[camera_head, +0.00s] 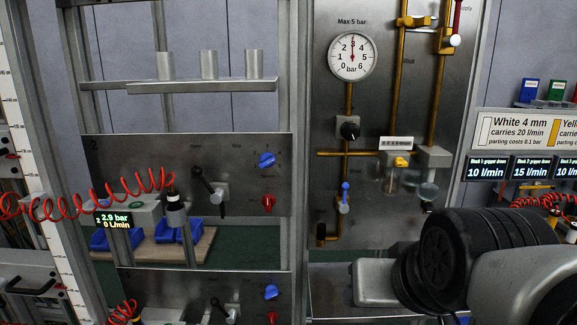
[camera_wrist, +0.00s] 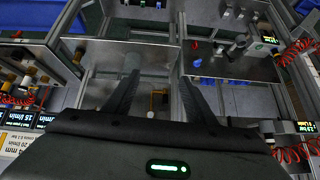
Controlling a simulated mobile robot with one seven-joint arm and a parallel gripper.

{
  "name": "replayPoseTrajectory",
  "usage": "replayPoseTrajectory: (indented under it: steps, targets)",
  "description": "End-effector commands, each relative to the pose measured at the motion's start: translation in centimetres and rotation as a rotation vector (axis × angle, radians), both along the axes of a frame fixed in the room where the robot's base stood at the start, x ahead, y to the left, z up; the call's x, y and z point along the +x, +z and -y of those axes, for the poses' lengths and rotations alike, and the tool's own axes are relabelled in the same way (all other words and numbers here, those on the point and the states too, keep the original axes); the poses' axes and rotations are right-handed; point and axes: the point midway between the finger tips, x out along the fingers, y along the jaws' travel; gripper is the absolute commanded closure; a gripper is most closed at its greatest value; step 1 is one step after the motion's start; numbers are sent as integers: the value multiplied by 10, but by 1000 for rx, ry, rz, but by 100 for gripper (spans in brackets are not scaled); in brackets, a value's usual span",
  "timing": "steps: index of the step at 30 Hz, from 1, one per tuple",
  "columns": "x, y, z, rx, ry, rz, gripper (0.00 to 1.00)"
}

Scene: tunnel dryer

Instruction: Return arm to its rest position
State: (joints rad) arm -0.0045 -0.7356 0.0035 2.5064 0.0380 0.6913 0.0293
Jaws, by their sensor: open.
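My gripper (camera_wrist: 158,82) shows in the wrist view. Its two dark fingers stand apart, with nothing held between them. Behind and between the fingers are the metal panels and frame of the rig, with a small yellow fitting (camera_wrist: 158,98) low in the gap. In the head view, part of my arm, grey with a black ribbed joint (camera_head: 450,258), fills the lower right corner. It hides the lower part of the panel there. My gripper is not visible in the head view.
A steel panel (camera_head: 272,125) carries a pressure gauge (camera_head: 352,55), brass pipes and valves. To its left, a panel has a black lever (camera_head: 207,187), and blue and red knobs. A coiled red hose (camera_head: 95,203) hangs at left. A shelf (camera_head: 200,87) holds three grey cylinders. Small displays (camera_head: 487,169) stand right.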

Motion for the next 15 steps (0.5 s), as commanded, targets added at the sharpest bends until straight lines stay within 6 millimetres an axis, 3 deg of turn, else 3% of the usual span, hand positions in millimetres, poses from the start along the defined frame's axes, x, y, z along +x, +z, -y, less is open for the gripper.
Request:
replayPoseTrajectory:
  steps: [4,6,15]
  targets:
    - [-47,-23,10,-57,29,-203,49]
    - [-43,11,9,-53,29,-190,49]
    - [-43,88,8,-52,29,-188,49]
